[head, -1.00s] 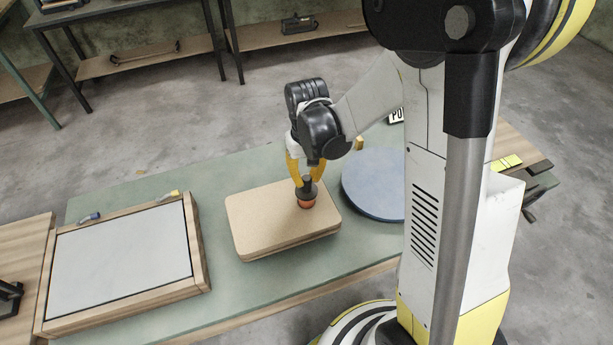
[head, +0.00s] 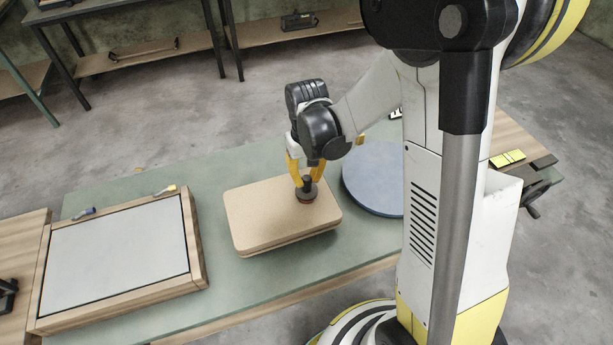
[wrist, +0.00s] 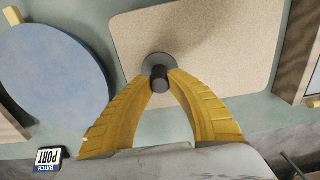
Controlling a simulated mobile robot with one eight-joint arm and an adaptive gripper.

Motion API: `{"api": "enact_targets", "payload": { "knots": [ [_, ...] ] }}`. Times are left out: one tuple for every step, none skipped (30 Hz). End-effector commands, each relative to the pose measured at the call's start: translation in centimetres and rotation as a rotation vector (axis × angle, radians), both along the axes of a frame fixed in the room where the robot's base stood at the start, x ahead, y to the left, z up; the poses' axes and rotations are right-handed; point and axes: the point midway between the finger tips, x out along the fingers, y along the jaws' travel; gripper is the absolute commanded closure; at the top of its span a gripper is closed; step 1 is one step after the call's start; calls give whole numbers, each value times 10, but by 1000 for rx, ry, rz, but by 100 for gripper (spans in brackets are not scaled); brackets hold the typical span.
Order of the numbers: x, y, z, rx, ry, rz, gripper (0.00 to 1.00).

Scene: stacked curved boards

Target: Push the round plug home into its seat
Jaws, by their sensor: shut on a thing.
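The round plug (head: 306,194) is a dark grey disc with a black knob on top and a thin reddish band below. It stands on the right part of the tan stacked boards (head: 262,216). My gripper (head: 305,180) points down with its yellow fingers shut on the knob. In the wrist view the plug (wrist: 155,60) shows between the fingertips, with the board (wrist: 225,38) around it. The seat is hidden beneath the disc. A little of the reddish band still shows above the board.
A blue round disc (head: 375,182) lies on the green table (head: 225,262) right of the boards. A wood-framed white panel (head: 115,260) with small tools (head: 165,190) lies to the left. Bare tabletop separates panel and boards.

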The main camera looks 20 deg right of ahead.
Motion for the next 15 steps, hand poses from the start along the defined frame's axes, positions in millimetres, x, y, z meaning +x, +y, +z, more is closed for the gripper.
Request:
{"api": "enact_targets", "payload": {
  "knots": [
    [0, 0, -3, 0, 0, 0, 100],
    [0, 0, -3, 0, 0, 0, 100],
    [0, 0, -4, 0, 0, 0, 100],
    [0, 0, -5, 0, 0, 0, 100],
    [0, 0, -6, 0, 0, 0, 100],
    [0, 0, -7, 0, 0, 0, 100],
    [0, 0, -8, 0, 0, 0, 100],
    [0, 0, -9, 0, 0, 0, 100],
    [0, 0, -10, 0, 0, 0, 100],
    [0, 0, -10, 0, 0, 0, 100],
    [0, 0, -11, 0, 0, 0, 100],
    [0, 0, -12, 0, 0, 0, 100],
    [0, 0, -13, 0, 0, 0, 100],
    [0, 0, -14, 0, 0, 0, 100],
    [0, 0, -15, 0, 0, 0, 100]
  ]
}}
